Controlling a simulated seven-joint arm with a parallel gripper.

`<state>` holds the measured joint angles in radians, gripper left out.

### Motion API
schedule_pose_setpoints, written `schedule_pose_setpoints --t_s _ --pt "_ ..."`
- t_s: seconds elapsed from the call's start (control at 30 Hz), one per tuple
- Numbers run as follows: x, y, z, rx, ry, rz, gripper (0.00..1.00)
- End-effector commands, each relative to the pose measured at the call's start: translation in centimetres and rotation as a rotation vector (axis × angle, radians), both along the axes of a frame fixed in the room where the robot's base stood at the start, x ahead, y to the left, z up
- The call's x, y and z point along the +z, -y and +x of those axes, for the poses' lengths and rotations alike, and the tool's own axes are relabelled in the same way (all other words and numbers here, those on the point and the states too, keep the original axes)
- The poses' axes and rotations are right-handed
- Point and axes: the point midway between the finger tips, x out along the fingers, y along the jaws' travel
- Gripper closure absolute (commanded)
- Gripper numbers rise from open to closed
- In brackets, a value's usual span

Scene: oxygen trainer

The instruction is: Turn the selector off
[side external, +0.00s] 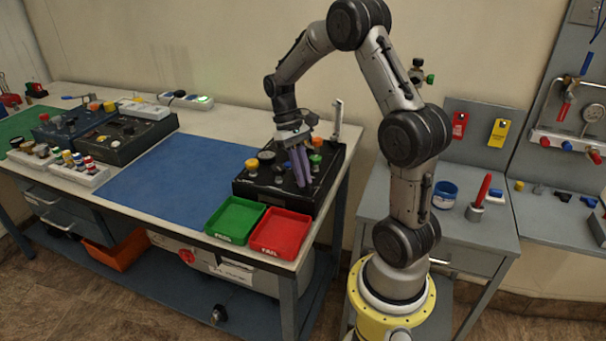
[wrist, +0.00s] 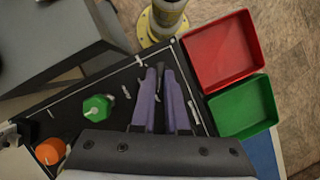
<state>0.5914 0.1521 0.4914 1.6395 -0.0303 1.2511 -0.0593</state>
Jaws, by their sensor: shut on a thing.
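The black control box (side external: 240,187) stands at the right end of the bench, with several knobs on its top. My gripper (side external: 303,183) points down over the box, its purple fingers at the panel. In the wrist view my gripper (wrist: 160,74) has its fingertips close together, shut on a small grey part, the selector (wrist: 160,70). The fingers hide most of it, so its angle cannot be told. A green knob (wrist: 97,107) and an orange knob (wrist: 48,150) stand left of the fingers in the wrist view.
A green tray (side external: 234,220) and a red tray (side external: 280,232) sit just in front of the box. A tall light-coloured post (side external: 338,118) rises behind it. The blue mat (side external: 160,185) to the left is clear. Other panels (side external: 125,135) stand farther left.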

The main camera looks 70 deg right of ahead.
Motion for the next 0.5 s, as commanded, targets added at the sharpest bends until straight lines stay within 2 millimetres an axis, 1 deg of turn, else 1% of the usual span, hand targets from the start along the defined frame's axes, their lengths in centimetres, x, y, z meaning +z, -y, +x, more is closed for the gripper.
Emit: schedule_pose_setpoints --t_s 0.43,0.47,0.5 --pt "0.08 0.03 0.04 0.010 0.002 -0.002 1.00" --pt "0.08 0.03 0.04 0.010 0.002 -0.002 0.85" --pt "0.08 0.03 0.04 0.010 0.002 -0.002 0.77"
